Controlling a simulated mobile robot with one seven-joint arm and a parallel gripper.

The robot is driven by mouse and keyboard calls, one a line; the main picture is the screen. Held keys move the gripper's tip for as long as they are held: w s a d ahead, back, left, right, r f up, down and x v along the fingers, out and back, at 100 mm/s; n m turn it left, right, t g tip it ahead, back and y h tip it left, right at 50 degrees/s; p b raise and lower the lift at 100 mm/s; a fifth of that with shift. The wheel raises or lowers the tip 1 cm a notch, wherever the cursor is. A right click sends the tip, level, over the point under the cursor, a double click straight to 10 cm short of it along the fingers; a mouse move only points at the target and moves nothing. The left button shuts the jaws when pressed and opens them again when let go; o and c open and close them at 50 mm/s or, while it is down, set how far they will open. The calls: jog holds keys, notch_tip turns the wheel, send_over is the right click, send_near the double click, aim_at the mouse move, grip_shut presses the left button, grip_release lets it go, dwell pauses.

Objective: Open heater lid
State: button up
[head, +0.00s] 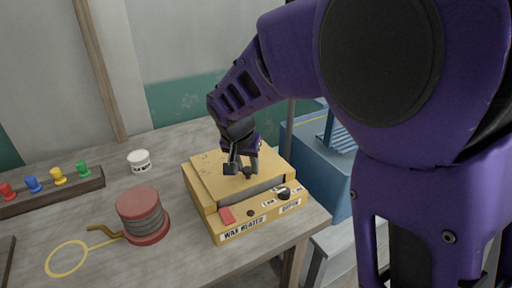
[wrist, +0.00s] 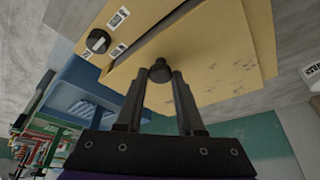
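The wax heater (head: 237,229) is a yellow box on the workbench, with a black dial and labels on its front. Its yellow lid (head: 210,178) has a dark wedge-shaped gap along the front edge, so it looks slightly raised there. In the wrist view the lid (wrist: 215,60) fills the upper middle, with its dark round knob (wrist: 160,70) between my fingertips. My gripper (head: 241,170) is over the lid, its fingers close on both sides of the knob; it also shows in the wrist view (wrist: 160,82). The heater's inside is hidden.
A red spool (head: 143,216) with a yellow wire loop (head: 67,259) lies left of the heater. A white jar (head: 139,161) and a wooden rack (head: 50,193) of coloured pegs stand farther back. A blue cabinet (head: 318,165) stands to the right, beyond the bench edge.

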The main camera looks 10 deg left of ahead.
grip_shut()
dwell(1.0)
